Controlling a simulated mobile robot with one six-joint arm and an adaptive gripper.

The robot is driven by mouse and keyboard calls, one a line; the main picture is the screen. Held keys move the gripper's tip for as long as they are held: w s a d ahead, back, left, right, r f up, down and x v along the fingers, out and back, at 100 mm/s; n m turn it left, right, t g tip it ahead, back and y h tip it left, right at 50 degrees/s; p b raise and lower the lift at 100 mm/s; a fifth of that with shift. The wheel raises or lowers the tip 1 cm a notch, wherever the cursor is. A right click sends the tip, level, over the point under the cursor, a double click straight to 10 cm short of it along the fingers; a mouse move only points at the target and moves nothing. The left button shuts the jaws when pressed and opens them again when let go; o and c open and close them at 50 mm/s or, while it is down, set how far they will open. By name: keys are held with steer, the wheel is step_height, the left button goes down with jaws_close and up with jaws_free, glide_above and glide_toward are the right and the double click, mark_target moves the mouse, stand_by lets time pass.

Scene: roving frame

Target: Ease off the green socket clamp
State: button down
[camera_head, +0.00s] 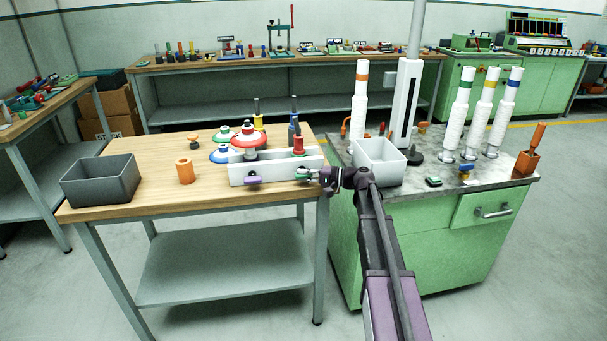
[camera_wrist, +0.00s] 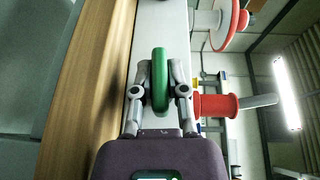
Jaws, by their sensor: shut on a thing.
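The green socket clamp (camera_head: 302,173) is on the front face of a long white block (camera_head: 238,173), near its right end. In the wrist view the green clamp (camera_wrist: 160,80) is an upright oval handle between my two fingers. My gripper (camera_head: 312,174) reaches in from the right and is shut on the clamp; the wrist view shows the fingers (camera_wrist: 160,90) on both sides of it. The white block also shows behind the clamp in the wrist view (camera_wrist: 173,25). A purple clamp (camera_head: 253,181) is farther left on the same face. The clamp's rear end is hidden.
A red spool (camera_head: 298,147) stands close behind the block. Coloured discs (camera_head: 249,138) are stacked behind its left part. An orange cylinder (camera_head: 185,171) and a grey bin (camera_head: 100,182) are on the wooden table's left. A white bin (camera_head: 379,163) stands on the green cabinet beside my arm.

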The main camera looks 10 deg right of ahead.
steer(key=h+p, duration=0.1)
steer(key=p, duration=0.1)
steer(key=n+g+h+p, duration=0.1)
steer(key=h+p, duration=0.1)
steer(key=p, duration=0.1)
steer(key=shift+a+r+p, duration=0.1)
steer(key=shift+r+p, duration=0.2)
steer(key=shift+r, duration=0.05)
steer(key=n+h+p, duration=0.1)
steer(key=h+p, duration=0.3)
steer(key=p, duration=0.2)
steer(key=shift+g+h, duration=0.4)
steer(key=h+p, duration=0.1)
steer(key=n+h+p, duration=0.1)
steer(key=h, duration=0.1)
steer(key=h+p, duration=0.1)
steer(key=shift+s+f+h, duration=0.1)
steer(key=shift+f+h, duration=0.15)
steer(key=shift+h, duration=0.05)
steer(key=shift+f+n+g+h+p, duration=0.15)
steer(key=shift+n+h+p, duration=0.15)
steer(key=shift+h, duration=0.6)
steer(key=shift+n+g+h+p, duration=0.15)
steer(key=shift+n+h+p, duration=0.15)
steer(key=shift+h, duration=0.6)
steer(key=c, duration=0.7)
jaws_free()
steer(key=shift+o, duration=0.2)
steer(key=shift+y, duration=0.4)
